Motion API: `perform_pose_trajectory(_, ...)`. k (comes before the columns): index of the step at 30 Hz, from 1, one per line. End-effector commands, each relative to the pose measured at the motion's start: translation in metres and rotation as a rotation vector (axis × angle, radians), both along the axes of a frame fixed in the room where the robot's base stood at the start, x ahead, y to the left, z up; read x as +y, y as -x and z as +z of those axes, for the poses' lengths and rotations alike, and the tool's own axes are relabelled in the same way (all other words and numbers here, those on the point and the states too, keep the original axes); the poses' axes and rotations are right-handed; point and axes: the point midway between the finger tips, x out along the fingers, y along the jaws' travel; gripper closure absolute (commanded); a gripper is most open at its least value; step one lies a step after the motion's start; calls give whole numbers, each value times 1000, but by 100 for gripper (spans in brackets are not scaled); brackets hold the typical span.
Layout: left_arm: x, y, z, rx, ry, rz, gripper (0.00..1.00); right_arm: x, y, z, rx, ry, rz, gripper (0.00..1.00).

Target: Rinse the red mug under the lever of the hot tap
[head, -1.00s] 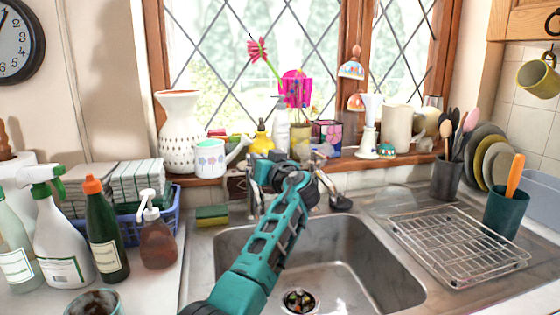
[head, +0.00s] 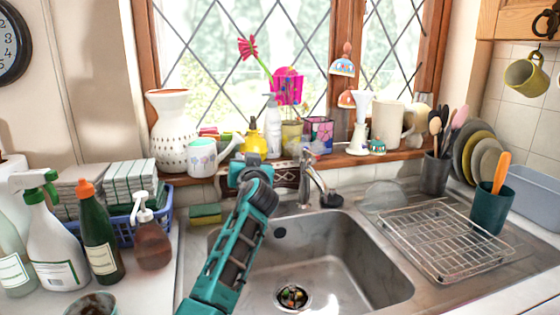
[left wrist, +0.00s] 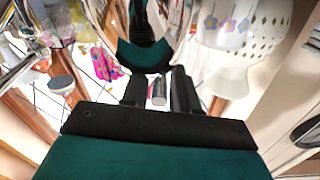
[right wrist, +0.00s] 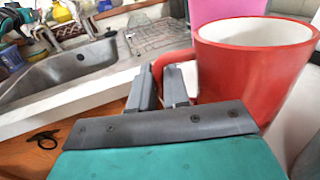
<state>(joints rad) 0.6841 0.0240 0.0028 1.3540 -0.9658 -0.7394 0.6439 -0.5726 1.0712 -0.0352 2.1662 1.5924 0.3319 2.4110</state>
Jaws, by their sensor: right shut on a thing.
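The red mug (right wrist: 245,75), white inside, is close up in the right wrist view and is outside the head view. My right gripper (right wrist: 158,82) is shut on its red handle (right wrist: 172,58). The chrome tap (head: 314,182) stands behind the sink (head: 365,285); which part is the hot lever I cannot tell. My left gripper (head: 250,165) is up behind the sink, left of the tap and apart from it. In the left wrist view its two fingers (left wrist: 158,92) stand apart with a gap between them and hold nothing.
A sponge (head: 206,214) lies at the sink's back left. Bottles (head: 100,240) and a blue basket (head: 170,215) crowd the left counter. A wire rack (head: 440,240) fills the right drainer. The sill is full of ornaments. The basin is clear except at its drain (head: 292,297).

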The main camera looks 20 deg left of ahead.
Motion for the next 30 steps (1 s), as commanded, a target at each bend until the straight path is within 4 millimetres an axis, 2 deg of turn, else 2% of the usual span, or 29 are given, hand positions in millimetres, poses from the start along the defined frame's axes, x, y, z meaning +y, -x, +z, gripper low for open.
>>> perform_pose_trajectory(3,0,0,0,0,0,1,61,0,0,1,-4,2,0,100)
perform_pose_trajectory(14,-4,5,1,-1,1,1,61,0,0,4,-4,2,0,100)
perform_pose_trajectory(20,-21,29,1,1,3,-1,61,0,0,11,-4,2,0,100)
perform_pose_trajectory(30,-55,80,0,0,3,1,61,0,0,16,-4,2,0,100)
